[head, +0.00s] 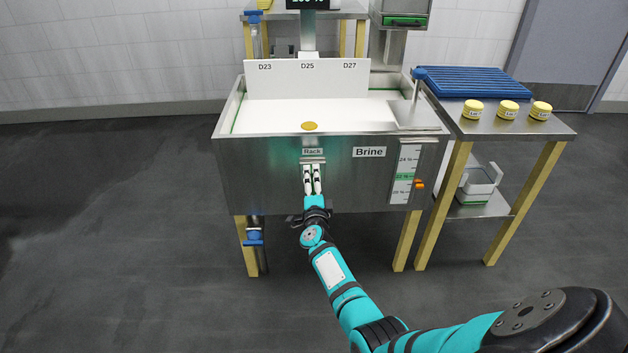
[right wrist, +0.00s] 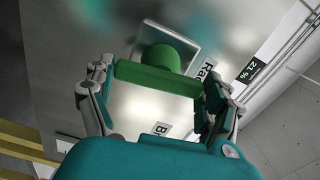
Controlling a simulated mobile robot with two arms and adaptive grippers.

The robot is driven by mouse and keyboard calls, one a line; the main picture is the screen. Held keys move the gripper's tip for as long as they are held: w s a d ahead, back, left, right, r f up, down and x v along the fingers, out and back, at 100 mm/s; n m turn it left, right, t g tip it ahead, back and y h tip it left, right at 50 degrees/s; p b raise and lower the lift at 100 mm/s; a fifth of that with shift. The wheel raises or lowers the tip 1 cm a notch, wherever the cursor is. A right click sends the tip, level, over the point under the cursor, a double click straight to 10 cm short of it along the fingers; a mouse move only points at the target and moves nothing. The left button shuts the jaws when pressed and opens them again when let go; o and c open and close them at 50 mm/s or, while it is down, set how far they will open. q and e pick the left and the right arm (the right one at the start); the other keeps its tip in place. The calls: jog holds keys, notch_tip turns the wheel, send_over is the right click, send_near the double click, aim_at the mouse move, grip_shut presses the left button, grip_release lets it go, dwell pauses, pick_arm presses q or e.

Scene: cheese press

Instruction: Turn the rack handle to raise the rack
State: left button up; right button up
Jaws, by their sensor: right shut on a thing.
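The rack handle (right wrist: 158,79) is a green bar with a round green hub on a square plate (right wrist: 184,42) on the tank's front. In the right wrist view it spans between the two fingers of my right gripper (right wrist: 160,84), which is shut on it. In the head view my right gripper (head: 312,166) is at the tank front, just below the Rack label (head: 312,152), and hides the handle. A yellow round piece (head: 309,126) shows in the white basin of the brine tank (head: 265,170). My left gripper is not in view.
A side table (head: 545,126) at right holds a blue slatted rack (head: 475,83) and several yellow cheeses (head: 508,109). A level gauge (head: 404,174) is on the tank front, right of the Brine label (head: 369,152). The floor at left is clear.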

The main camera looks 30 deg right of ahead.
jog(key=n+p, duration=0.2)
jog(key=n, duration=0.2)
jog(key=shift+r+n, duration=0.15)
jog(key=shift+n, duration=0.15)
jog(key=n+p, duration=0.2)
jog(key=n, duration=0.4)
jog(key=shift+a, duration=0.1)
jog(key=n+p, duration=0.1)
jog(key=n, duration=0.2)
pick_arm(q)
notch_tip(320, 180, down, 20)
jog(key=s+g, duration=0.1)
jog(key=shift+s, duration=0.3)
pick_arm(e)
jog(key=shift+n, duration=1.4)
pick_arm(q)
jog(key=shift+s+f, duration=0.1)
pick_arm(e)
jog(key=o, duration=1)
jog(key=shift+c, duration=0.2)
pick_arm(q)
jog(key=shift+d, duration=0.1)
